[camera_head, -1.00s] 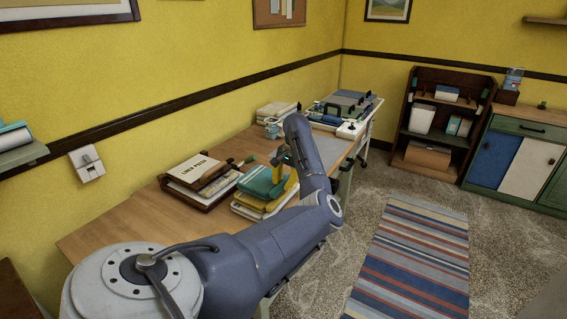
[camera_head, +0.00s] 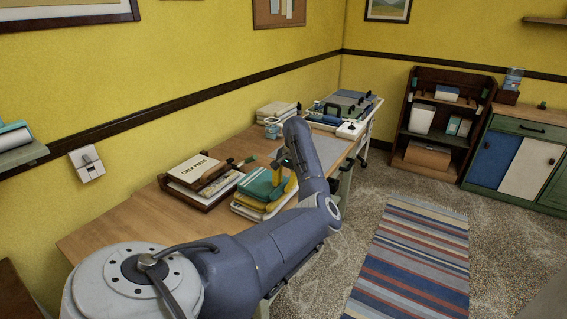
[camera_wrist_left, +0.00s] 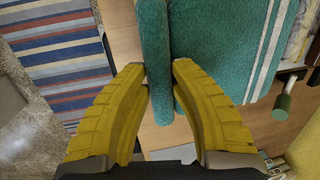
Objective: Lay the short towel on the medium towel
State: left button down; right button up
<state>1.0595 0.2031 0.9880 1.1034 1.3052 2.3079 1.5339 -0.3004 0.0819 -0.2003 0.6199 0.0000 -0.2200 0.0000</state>
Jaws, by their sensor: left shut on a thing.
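A folded teal towel with white stripes (camera_head: 257,184) lies on top of a towel stack (camera_head: 246,208) on the wooden table. It fills the upper right of the left wrist view (camera_wrist_left: 220,50). My left gripper (camera_wrist_left: 158,80) has yellow fingers on either side of the towel's folded edge and is shut on it. In the head view the left gripper (camera_head: 282,176) is at the right side of the stack, partly hidden by my arm. I cannot tell from these views which towel is short or medium. My right gripper is not in view.
A wooden tray with papers and a book (camera_head: 200,182) stands left of the stack. Pale folded items (camera_head: 277,109) and a wheeled cart (camera_head: 345,112) are at the far end. The near left tabletop (camera_head: 135,218) is clear. A striped rug (camera_head: 415,255) lies on the floor.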

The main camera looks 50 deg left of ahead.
pick_arm(q)
jog(key=shift+f, duration=0.3)
jog(key=c, duration=1.1)
grip_release()
jog(key=shift+f, duration=0.1)
